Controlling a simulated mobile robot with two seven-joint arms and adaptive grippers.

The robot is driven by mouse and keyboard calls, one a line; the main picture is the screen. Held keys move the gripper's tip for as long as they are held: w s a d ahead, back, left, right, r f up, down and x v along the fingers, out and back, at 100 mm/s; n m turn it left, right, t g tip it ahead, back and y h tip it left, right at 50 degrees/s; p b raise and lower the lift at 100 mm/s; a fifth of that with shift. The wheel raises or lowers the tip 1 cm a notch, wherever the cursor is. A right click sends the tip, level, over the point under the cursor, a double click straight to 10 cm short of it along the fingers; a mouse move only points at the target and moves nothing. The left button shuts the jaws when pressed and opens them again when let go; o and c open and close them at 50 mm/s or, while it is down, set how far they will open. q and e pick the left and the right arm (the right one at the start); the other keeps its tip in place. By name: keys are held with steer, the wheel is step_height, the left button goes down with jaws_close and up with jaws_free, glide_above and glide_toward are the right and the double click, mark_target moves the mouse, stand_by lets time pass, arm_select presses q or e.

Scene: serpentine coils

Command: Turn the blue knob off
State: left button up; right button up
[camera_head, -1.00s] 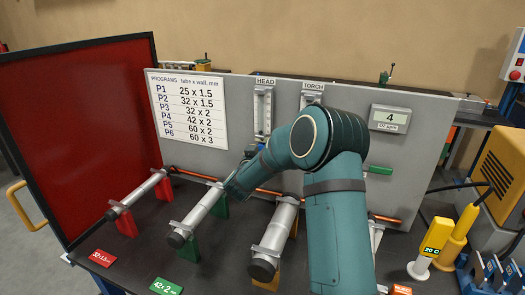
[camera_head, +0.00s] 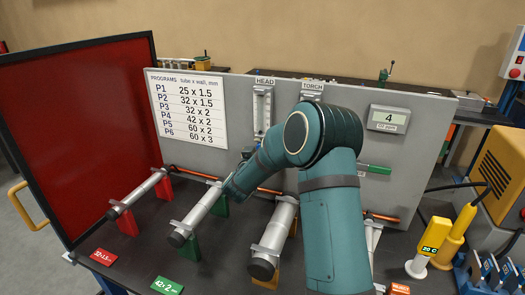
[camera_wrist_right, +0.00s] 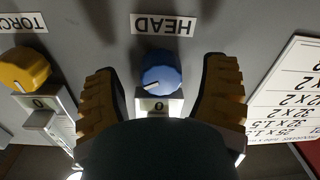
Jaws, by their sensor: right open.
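The blue knob (camera_wrist_right: 161,74) shows in the right wrist view on a grey panel, beside a HEAD label (camera_wrist_right: 162,25) that appears upside down. A pale mark shows on its lower edge. My right gripper (camera_wrist_right: 160,78) is open, with one ribbed yellow-and-black finger on each side of the knob. Gaps show between the knob and both fingers; I cannot tell the depth between them. In the head view my right arm bends in front of the panel (camera_head: 350,145) and hides the knob. My left gripper is not in view.
A yellow knob (camera_wrist_right: 24,69) sits beside a TORCH label (camera_wrist_right: 20,22). A white program chart (camera_head: 187,108) is on the panel's left. Several tubes on supports, including a grey tube (camera_head: 198,218), lie below my arm. A red screen (camera_head: 80,130) stands at the left.

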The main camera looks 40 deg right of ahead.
steer(key=v, duration=1.1)
steer(key=shift+a, duration=0.1)
